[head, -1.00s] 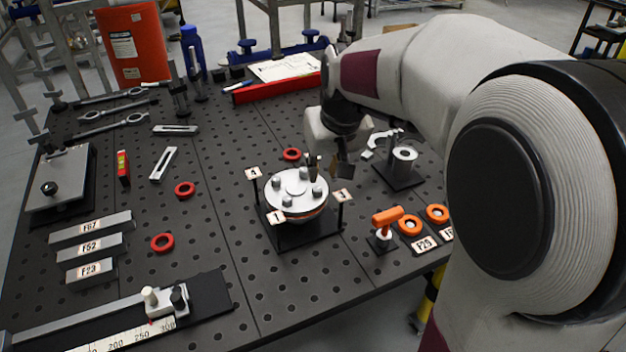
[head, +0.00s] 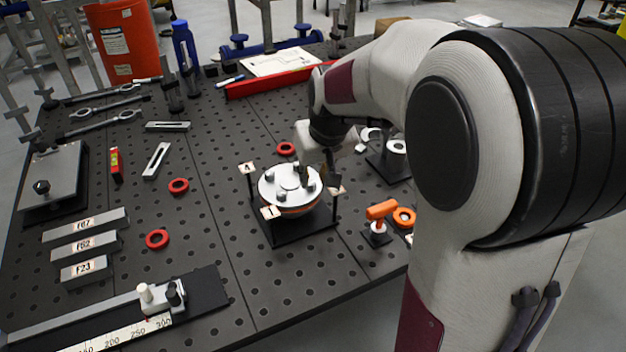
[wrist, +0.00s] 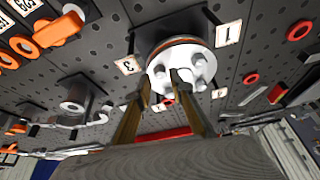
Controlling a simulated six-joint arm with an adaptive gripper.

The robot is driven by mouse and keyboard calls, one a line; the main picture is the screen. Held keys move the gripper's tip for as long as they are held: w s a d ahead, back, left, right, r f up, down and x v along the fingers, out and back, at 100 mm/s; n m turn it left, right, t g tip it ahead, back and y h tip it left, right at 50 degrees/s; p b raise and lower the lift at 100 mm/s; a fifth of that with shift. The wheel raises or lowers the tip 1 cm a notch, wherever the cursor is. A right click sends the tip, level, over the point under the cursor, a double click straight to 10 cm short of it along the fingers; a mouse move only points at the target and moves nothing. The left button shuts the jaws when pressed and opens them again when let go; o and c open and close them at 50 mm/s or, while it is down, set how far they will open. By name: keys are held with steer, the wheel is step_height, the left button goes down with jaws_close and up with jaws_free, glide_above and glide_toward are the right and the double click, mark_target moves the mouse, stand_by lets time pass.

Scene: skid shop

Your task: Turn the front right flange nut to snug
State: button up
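The round silver flange (head: 287,187) with several raised nuts sits on a black stand in the head view. It also shows in the wrist view (wrist: 186,62), where the picture is turned about. Numbered tags stand around it, among them tag 1 (head: 270,212) and tag 3 (head: 336,190). My gripper (head: 317,174) is over the flange's right side, pointing down. In the wrist view, my gripper's two fingers (wrist: 162,80) stand apart at the flange's edge, near the nut on the tag 3 side. The fingers partly hide that nut, and I cannot tell whether they touch it.
Red rings (head: 179,186) and labelled grey blocks (head: 85,245) are at left. The board front of the flange is clear.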

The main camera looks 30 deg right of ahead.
mark_target(308, 192)
steer(key=shift+x, duration=1.4)
jaws_close()
steer(key=shift+m+h, duration=0.3)
steer(key=shift+m, duration=0.4)
steer(key=shift+w+a+m+g+h, duration=0.15)
steer(key=shift+m+h, duration=0.1)
steer(key=shift+m, duration=0.4)
steer(key=shift+s+a+m+g+h, duration=0.1)
steer(key=shift+m+h, duration=0.1)
steer(key=shift+m, duration=0.4)
steer(key=shift+w+m+g+h, duration=0.15)
steer(key=shift+m+h, duration=0.1)
steer(key=shift+m, duration=0.4)
steer(key=shift+w+a+m+g+h, duration=0.1)
steer(key=shift+m+g+h, duration=0.25)
steer(key=shift+m, duration=0.9)
steer(key=shift+a+m+g+h, duration=0.1)
steer(key=shift+m+g+h, duration=0.25)
steer(key=shift+m, duration=0.9)
steer(key=shift+r, duration=0.1)
